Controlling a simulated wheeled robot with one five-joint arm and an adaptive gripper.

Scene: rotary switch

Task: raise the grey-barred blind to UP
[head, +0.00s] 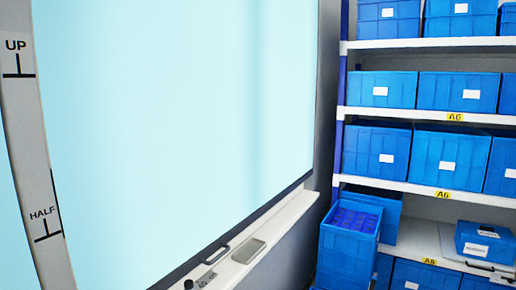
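A pale strip (28,150) with black marks runs down the left side of the view. It carries an UP mark (17,60) near the top and a HALF mark (46,225) lower down. A large pale-blue pane (180,120) fills the space to its right, with a dark lower edge (270,207). I cannot make out a grey bar of the blind at either mark. My gripper is not in view.
A white ledge (290,218) below the pane holds a small flat greyish item (248,251) and a dark handle (215,254). White shelving (430,44) with several blue bins stands at right. A stacked blue crate (345,255) stands before it.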

